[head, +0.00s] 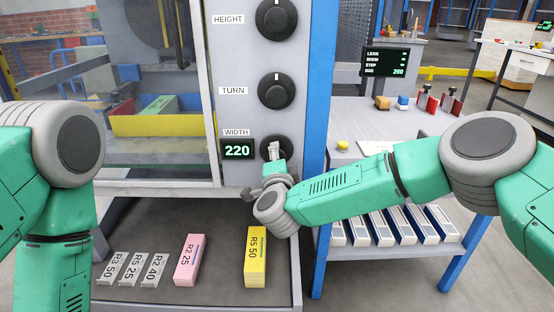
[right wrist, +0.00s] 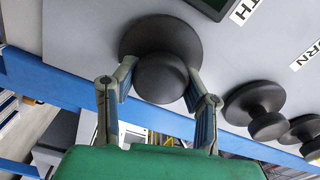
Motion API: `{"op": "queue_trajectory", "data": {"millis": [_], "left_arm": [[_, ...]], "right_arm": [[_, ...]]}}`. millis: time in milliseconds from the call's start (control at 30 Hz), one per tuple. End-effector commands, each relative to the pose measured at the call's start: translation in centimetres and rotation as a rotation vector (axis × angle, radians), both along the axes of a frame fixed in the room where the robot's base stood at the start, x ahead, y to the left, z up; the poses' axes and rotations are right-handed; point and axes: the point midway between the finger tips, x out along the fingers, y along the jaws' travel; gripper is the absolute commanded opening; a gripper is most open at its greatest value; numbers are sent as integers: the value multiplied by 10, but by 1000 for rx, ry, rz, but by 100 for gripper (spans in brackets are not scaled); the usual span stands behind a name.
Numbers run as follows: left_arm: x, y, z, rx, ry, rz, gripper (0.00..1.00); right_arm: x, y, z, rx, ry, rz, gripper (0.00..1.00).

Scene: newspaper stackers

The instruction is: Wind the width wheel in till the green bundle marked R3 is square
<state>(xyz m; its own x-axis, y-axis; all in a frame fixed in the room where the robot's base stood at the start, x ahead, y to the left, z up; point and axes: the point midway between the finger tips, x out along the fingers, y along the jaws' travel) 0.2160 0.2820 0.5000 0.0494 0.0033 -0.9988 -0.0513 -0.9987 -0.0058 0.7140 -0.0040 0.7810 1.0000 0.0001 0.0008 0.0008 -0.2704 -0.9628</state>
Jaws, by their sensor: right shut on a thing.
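The black width wheel (head: 288,149) sits on the grey panel below the WIDTH label, beside a readout (head: 237,150) of 220. My right gripper (head: 275,157) is shut on the wheel; in the right wrist view its fingers (right wrist: 158,88) straddle the round knob (right wrist: 163,78).
HEIGHT (head: 277,18) and TURN (head: 276,91) wheels are above. The tray (head: 210,225) below holds a pink bundle (head: 187,260), a yellow bundle (head: 255,257) and grey tags (head: 132,268). A blue post (head: 322,100) and side bench (head: 345,125) with a small screen (head: 391,61) stand right.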

Motion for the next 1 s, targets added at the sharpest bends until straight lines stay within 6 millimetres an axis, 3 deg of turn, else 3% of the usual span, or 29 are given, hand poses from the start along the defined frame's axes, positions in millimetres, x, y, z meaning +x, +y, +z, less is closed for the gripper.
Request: {"op": "queue_trajectory", "data": {"millis": [500,1000], "left_arm": [[0,0,-14,0,0,0,82],[0,0,-16,0,0,0,82]], "right_arm": [[-1,-1,-7,365,8,-2,10],[-1,-1,-9,448,12,-3,10]]}}
